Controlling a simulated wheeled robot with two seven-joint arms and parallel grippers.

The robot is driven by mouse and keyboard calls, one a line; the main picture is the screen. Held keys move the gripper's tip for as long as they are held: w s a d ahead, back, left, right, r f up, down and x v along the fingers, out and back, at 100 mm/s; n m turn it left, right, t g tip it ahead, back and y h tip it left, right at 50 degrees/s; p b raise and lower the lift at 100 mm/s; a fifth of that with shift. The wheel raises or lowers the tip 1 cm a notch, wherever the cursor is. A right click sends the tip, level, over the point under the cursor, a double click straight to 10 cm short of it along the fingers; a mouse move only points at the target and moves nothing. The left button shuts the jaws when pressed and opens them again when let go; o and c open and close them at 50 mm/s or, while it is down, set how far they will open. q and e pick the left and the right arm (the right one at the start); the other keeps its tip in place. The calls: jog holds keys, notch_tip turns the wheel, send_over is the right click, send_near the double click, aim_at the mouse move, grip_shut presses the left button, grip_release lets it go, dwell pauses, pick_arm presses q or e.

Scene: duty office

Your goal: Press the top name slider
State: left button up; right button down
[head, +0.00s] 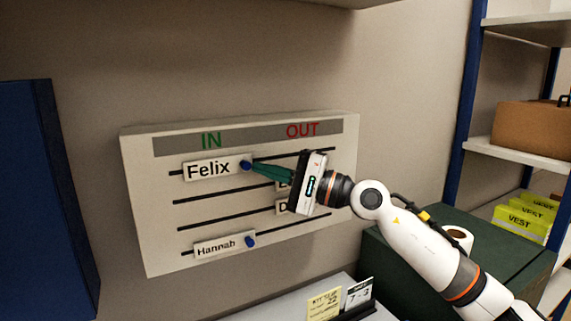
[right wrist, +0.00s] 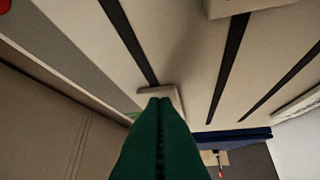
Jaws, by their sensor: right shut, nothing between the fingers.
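The white in/out board (head: 140,200) hangs on the wall, with IN at left and OUT at right. The top name slider, Felix (head: 207,169), sits at the IN end of the top slot, with a blue knob (head: 246,165) at its right end. My right gripper (head: 256,167) is shut and empty; its green fingertips are right beside that knob, and I cannot tell whether they touch. In the right wrist view the shut fingers (right wrist: 160,101) overlap the edge of a pale name plate (right wrist: 174,93); no knob shows there. My left gripper is not in view.
Two middle sliders sit toward OUT, partly hidden by my right gripper. The Hannah slider (head: 216,245) is at IN on the bottom slot. Below are a small card stand (head: 345,302) and a dark green cabinet (head: 490,240). Shelving stands right, a blue cabinet (head: 40,200) left.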

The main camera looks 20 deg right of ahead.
jog(key=shift+f, duration=0.15)
dwell(0.3)
jog(key=b+v, duration=0.8)
jog(key=v, duration=0.4)
jog(key=shift+r, duration=0.2)
